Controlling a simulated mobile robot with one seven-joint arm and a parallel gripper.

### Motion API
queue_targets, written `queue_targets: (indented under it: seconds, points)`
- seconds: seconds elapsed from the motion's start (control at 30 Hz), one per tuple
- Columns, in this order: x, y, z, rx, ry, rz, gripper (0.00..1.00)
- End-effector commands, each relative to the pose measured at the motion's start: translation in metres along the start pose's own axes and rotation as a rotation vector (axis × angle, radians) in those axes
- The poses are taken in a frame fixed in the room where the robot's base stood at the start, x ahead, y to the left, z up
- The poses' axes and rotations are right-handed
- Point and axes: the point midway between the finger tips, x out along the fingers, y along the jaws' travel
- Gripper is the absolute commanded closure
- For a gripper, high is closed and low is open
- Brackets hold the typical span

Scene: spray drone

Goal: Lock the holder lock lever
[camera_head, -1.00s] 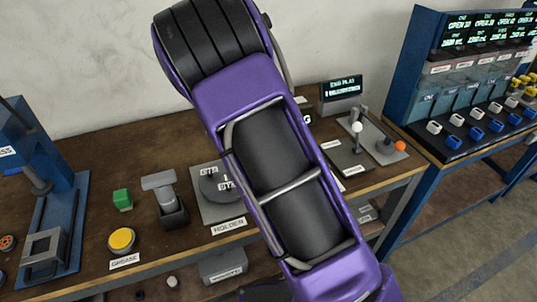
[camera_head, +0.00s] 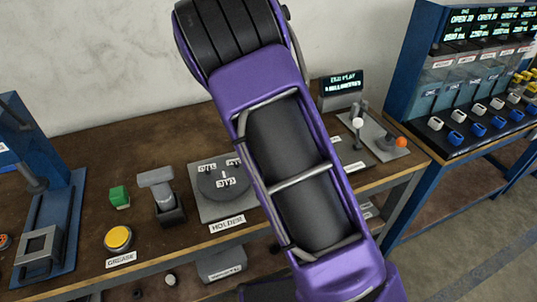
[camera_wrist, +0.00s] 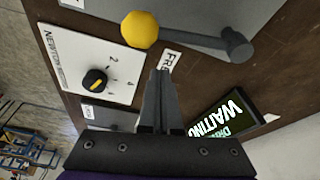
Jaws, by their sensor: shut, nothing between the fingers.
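In the wrist view, a lever with a yellow ball knob (camera_wrist: 139,29) and a grey arm runs right to a dark grey pivot on a grey plate. A partly hidden white label starting "FR" lies just below it. I cannot tell for sure that this is the holder lock lever. My gripper (camera_wrist: 162,74) is shut and empty, its fingertips just below the knob in the picture and apart from it. In the head view, the holder (camera_head: 210,213) is a grey plate with a dark labelled disc; my arm covers its right side and my gripper is not visible.
A white dial panel (camera_wrist: 118,53) and a lit screen reading "WAITING" (camera_wrist: 222,118) flank my fingers. In the head view, a grey clamp-like tool (camera_head: 160,195), a yellow grease button (camera_head: 118,239) and a green block (camera_head: 119,197) stand left of the holder.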

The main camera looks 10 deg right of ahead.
Motion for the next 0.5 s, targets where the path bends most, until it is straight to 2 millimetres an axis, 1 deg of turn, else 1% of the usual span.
queue_targets:
  seconds: [0.03,0.2,0.33,0.4,0.5]
  points:
    - [-0.021,-0.005,0.003,-0.008,-0.001,-0.013,1.00]
    - [-0.058,-0.005,0.002,-0.006,0.000,-0.011,1.00]
    - [-0.079,-0.005,0.002,-0.006,-0.001,-0.010,1.00]
    - [-0.086,-0.005,0.002,-0.006,-0.001,-0.010,1.00]
    - [-0.092,-0.004,0.002,-0.005,0.000,-0.007,1.00]
